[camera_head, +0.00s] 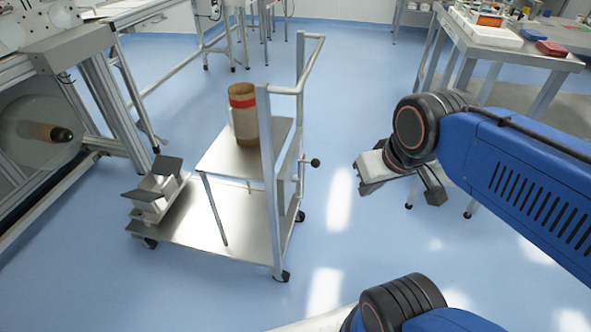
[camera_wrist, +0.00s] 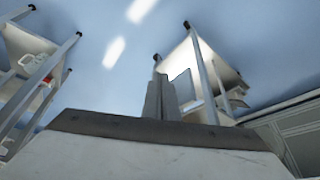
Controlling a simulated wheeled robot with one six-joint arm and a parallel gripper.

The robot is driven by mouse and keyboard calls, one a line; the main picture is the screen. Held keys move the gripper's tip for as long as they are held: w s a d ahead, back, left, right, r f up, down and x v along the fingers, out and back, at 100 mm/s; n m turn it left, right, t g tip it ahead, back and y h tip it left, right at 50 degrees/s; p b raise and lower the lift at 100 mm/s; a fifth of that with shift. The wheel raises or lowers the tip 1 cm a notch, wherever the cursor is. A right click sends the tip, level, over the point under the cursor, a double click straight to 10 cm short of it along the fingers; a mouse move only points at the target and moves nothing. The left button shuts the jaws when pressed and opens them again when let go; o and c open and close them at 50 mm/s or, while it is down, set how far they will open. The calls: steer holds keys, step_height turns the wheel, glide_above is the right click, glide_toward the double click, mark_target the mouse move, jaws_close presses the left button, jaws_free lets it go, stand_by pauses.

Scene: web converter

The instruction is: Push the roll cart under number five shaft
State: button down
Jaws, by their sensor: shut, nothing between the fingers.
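The roll cart (camera_head: 190,229) stands on the floor left of centre. It has a low metal base, a raised shelf, casters and a tall push handle (camera_head: 313,60) on its right side. A brown roll with a red band (camera_head: 243,115) stands upright on the shelf. A V-shaped cradle (camera_head: 154,187) sits at the cart's left end. My gripper (camera_head: 364,188) is shut and empty, right of the handle and apart from it. Its closed fingers show in the wrist view (camera_wrist: 160,98), with the cart (camera_wrist: 207,68) beyond. A shaft end (camera_head: 48,132) shows on the machine at far left; I see no number on it.
The machine frame (camera_head: 112,105) is just left of the cart. A table (camera_head: 505,45) with trays and a red box (camera_head: 551,48) stands at upper right. More tables stand at the back. Blue floor is open around the cart's front and right.

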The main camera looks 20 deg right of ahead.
stand_by(0.3)
steer(key=c, duration=1.8)
jaws_free()
steer(key=shift+o, duration=0.2)
steer(key=w+a+r+m+g+y, duration=0.1)
steer(key=w+r+m+y, duration=0.1)
steer(key=w+r+y, duration=0.4)
steer(key=w+a+r+m+g+y, duration=0.1)
steer(key=w+a+r+m+y, duration=0.15)
steer(key=w, duration=0.45)
steer(key=w+d+r+m+t+y, duration=0.2)
steer(key=w+d+r+t+y, duration=0.3)
steer(key=w+d+r, duration=0.65)
steer(key=x, duration=1.6)
steer(key=shift+w+f, duration=0.3)
steer(key=shift+f, duration=0.05)
steer(key=shift+a+n, duration=0.1)
steer(key=shift+n, duration=0.15)
jaws_close()
